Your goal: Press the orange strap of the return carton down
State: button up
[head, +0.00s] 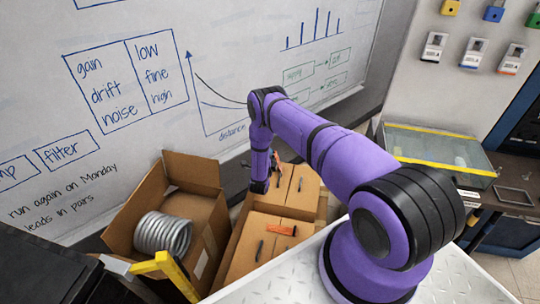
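An orange strap (282,230) lies across the top of a brown carton (240,262) on the floor, low in the middle of the head view. One end looks slightly raised; I cannot tell how firmly it lies. Another orange piece (264,160) shows farther back, partly behind my arm, above more brown carton top (303,185). I cannot tell which carton is the return carton. My purple arm reaches left and bends down, its dark end (260,187) over the back cartons, apart from the front strap. The gripper's fingers cannot be made out.
An open carton (205,252) holding a silver coil (163,235) stands at left, flaps up. A yellow frame (170,268) is in front of it. A whiteboard (130,60) closes off the back. A glass-topped case (440,150) stands at right.

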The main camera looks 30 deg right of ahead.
jog(key=shift+w+d, duration=0.4)
grip_shut()
